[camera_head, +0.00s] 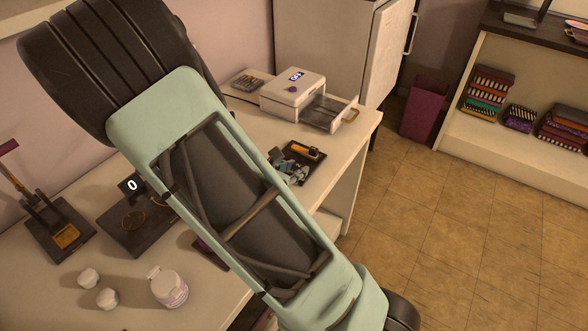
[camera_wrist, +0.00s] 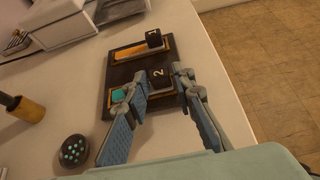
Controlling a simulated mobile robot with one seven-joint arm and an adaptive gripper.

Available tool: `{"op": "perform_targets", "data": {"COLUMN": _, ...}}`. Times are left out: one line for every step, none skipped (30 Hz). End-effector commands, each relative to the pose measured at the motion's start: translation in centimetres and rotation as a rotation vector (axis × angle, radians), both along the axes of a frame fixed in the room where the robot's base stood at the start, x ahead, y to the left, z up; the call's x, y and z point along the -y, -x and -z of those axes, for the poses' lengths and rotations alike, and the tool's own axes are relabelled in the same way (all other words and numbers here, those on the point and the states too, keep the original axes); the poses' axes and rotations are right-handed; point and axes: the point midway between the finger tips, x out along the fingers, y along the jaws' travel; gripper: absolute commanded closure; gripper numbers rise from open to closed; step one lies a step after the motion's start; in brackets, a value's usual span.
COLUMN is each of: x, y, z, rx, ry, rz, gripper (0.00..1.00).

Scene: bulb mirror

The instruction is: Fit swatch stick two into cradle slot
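The dark cradle (camera_wrist: 118,72) lies on the white counter in the wrist view; it also shows in the head view (camera_head: 318,161). Swatch stick one (camera_wrist: 130,52), orange with a black head marked 1, lies in its upper slot. Swatch stick two (camera_wrist: 160,78) has a black head marked 2 and lies across the lower part of the cradle, with a teal end (camera_wrist: 119,96) at left. My gripper (camera_wrist: 161,73) is open, its fingertips on either side of the head marked 2. The left finger hides the stick's middle; I cannot tell whether it is fully seated.
A white machine (camera_head: 293,90) with an open tray stands behind the cradle. A dark round piece with teal dots (camera_wrist: 72,151) and a wooden-handled tool (camera_wrist: 27,109) lie to the left. The counter edge is close on the right. White jars (camera_head: 169,287) stand on the near counter.

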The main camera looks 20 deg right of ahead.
Motion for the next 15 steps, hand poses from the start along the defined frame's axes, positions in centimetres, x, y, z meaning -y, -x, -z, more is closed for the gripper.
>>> {"op": "perform_targets", "data": {"x": 0.01, "y": -0.01, "z": -0.04, "rx": 0.000, "ry": 0.000, "rz": 0.000, "gripper": 0.69}}
{"op": "perform_targets", "data": {"x": 0.01, "y": -0.01, "z": -0.04, "rx": 0.000, "ry": 0.000, "rz": 0.000, "gripper": 0.65}}
{"op": "perform_targets", "data": {"x": 0.01, "y": -0.01, "z": -0.04, "rx": 0.000, "ry": 0.000, "rz": 0.000, "gripper": 0.65}}
{"op": "perform_targets", "data": {"x": 0.01, "y": -0.01, "z": -0.04, "rx": 0.000, "ry": 0.000, "rz": 0.000, "gripper": 0.65}}
{"op": "perform_targets", "data": {"x": 0.00, "y": -0.01, "z": -0.04, "rx": 0.000, "ry": 0.000, "rz": 0.000, "gripper": 0.65}}
{"op": "perform_targets", "data": {"x": 0.00, "y": 0.00, "z": -0.03, "rx": 0.000, "ry": 0.000, "rz": 0.000, "gripper": 0.65}}
{"op": "perform_targets", "data": {"x": 0.00, "y": 0.00, "z": -0.03, "rx": 0.000, "ry": 0.000, "rz": 0.000, "gripper": 0.65}}
{"op": "perform_targets", "data": {"x": 0.00, "y": 0.00, "z": -0.03, "rx": 0.000, "ry": 0.000, "rz": 0.000, "gripper": 0.65}}
{"op": "perform_targets", "data": {"x": 0.00, "y": -0.01, "z": -0.04, "rx": 0.000, "ry": 0.000, "rz": 0.000, "gripper": 0.65}}
{"op": "perform_targets", "data": {"x": 0.00, "y": -0.01, "z": -0.09, "rx": 0.000, "ry": 0.000, "rz": 0.000, "gripper": 0.65}}
{"op": "perform_targets", "data": {"x": -0.01, "y": -0.01, "z": -0.16, "rx": 0.000, "ry": 0.000, "rz": 0.000, "gripper": 0.65}}
{"op": "perform_targets", "data": {"x": -0.01, "y": -0.01, "z": -0.32, "rx": 0.000, "ry": 0.000, "rz": 0.000, "gripper": 0.65}}
{"op": "perform_targets", "data": {"x": -0.02, "y": -0.01, "z": -0.51, "rx": 0.001, "ry": 0.001, "rz": 0.000, "gripper": 0.65}}
{"op": "perform_targets", "data": {"x": -0.08, "y": 0.01, "z": -0.70, "rx": 0.001, "ry": 0.001, "rz": -0.001, "gripper": 0.65}}
{"op": "perform_targets", "data": {"x": -0.65, "y": 0.26, "z": -0.89, "rx": 0.001, "ry": -0.002, "rz": -0.002, "gripper": 0.65}}
